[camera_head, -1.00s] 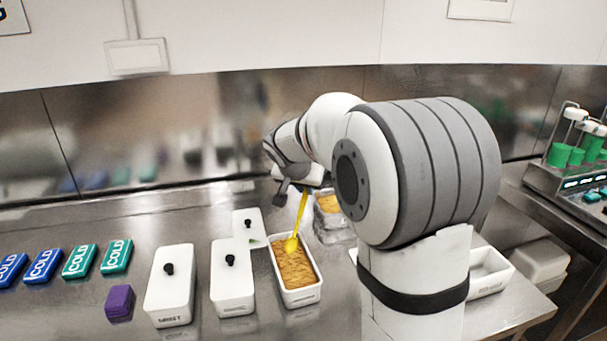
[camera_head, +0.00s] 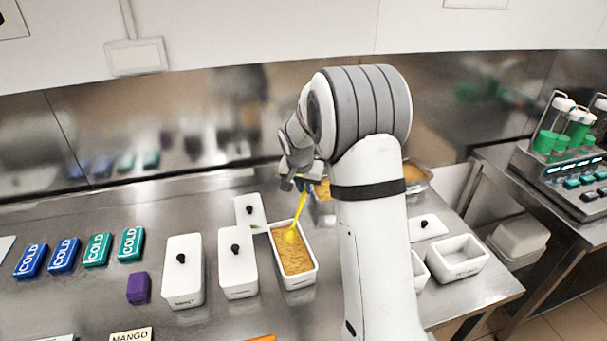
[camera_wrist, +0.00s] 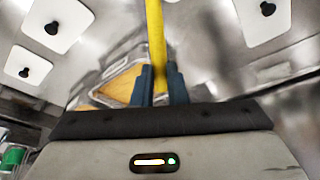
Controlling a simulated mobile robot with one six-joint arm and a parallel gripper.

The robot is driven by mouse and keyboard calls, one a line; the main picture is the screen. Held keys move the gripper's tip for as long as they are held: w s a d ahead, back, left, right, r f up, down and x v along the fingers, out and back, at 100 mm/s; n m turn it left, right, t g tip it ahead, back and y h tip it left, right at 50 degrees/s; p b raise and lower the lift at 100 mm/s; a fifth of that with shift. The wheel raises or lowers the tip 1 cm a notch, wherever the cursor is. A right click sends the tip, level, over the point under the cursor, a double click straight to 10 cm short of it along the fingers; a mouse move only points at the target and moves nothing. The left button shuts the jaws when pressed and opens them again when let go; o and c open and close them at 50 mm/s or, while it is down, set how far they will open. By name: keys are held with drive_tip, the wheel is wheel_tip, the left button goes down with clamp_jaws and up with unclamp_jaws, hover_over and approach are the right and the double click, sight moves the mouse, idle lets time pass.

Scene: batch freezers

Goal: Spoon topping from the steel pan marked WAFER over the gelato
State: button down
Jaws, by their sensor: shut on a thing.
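My gripper (camera_head: 302,183) is shut on a yellow spoon (camera_head: 300,218), whose handle also shows between the dark fingers in the wrist view (camera_wrist: 155,35). The spoon slants down, and its bowl appears over the far end of a white open tub of orange-brown gelato (camera_head: 314,272). I cannot tell whether it touches the gelato or carries topping. A steel pan with orange-tan contents (camera_head: 321,188) is partly hidden behind my gripper and arm. Another steel pan (camera_head: 425,186) shows to the right of my arm. No WAFER mark is readable.
White lidded tubs (camera_head: 183,290) (camera_head: 237,280) stand left of the gelato. A white lid (camera_head: 243,208) lies behind them. A purple block (camera_head: 138,288) and several COLD packs (camera_head: 97,250) lie farther left. An empty white tub (camera_head: 457,262) stands at the right, near the counter edge.

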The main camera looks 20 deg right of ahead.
drive_tip(key=shift+w+d+f+g+y+p, duration=0.3)
drive_tip(key=shift+f+g+p, duration=0.25)
drive_tip(key=shift+p, duration=0.65)
drive_tip(key=shift+w+d+f+g+y+p, duration=0.15)
drive_tip(key=shift+w+f+g+y+p, duration=0.35)
drive_tip(key=shift+p, duration=0.7)
drive_tip(key=shift+r, duration=0.25)
drive_tip(key=shift+s+r, duration=0.15)
drive_tip(key=shift+r, duration=0.6)
